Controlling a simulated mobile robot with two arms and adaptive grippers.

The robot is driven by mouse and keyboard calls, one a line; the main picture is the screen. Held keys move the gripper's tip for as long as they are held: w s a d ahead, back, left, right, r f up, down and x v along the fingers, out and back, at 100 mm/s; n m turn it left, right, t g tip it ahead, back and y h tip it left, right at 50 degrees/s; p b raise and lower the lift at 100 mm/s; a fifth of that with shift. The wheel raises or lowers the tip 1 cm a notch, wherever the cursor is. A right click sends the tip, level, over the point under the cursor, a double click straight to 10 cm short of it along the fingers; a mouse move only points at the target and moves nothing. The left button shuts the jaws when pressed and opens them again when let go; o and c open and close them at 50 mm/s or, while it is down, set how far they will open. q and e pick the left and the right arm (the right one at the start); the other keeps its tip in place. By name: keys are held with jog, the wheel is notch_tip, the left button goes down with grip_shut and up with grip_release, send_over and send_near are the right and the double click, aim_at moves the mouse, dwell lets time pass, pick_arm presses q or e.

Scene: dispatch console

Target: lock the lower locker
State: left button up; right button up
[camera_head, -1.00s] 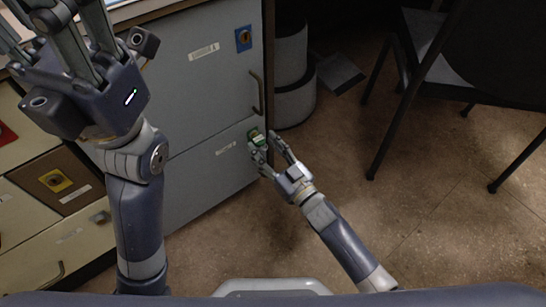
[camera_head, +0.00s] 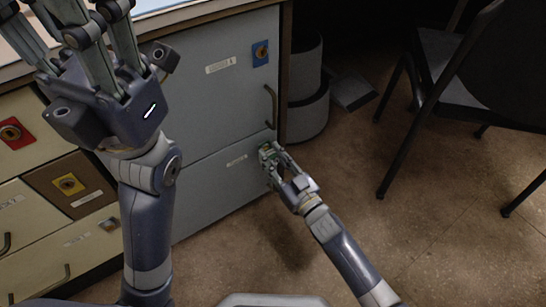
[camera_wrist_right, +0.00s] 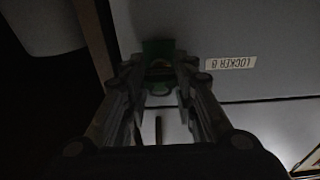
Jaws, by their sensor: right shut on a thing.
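The lower locker (camera_head: 212,192) is the grey door under the upper locker, with a white label. Its green lock plate (camera_wrist_right: 158,47) shows in the right wrist view, beside an upside-down label (camera_wrist_right: 231,62) reading "LOCKER B". My right gripper (camera_head: 268,160) is at this lock, near the door's upper right corner. In the wrist view its fingers (camera_wrist_right: 159,72) close on the small turning part of the lock, which they mostly hide. Whether it is a key or a knob cannot be told. My left gripper (camera_head: 80,14) is raised, its fingers spread and empty, tips partly cut off.
The upper locker (camera_head: 205,105) has a blue lock plate (camera_head: 261,53) and a dark bar handle (camera_head: 270,105). Drawers with red (camera_head: 15,133) and yellow (camera_head: 68,184) lock plates stand at left. A dark chair (camera_head: 470,90) stands at right. The floor between is clear.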

jog(key=n, duration=0.3)
jog(key=shift+w+n+y, duration=0.1)
jog(key=shift+n+y, duration=0.2)
jog(key=shift+r, duration=0.1)
jog(key=shift+d+n, duration=0.1)
jog(key=shift+n, duration=0.6)
jog(key=shift+w+n+g, duration=0.15)
jog(key=shift+n+g, duration=0.25)
jog(key=shift+n, duration=0.6)
grip_shut()
jog(key=shift+r+n+p, duration=0.15)
jog(key=shift+n+p, duration=0.25)
jog(key=shift+n, duration=1.4)
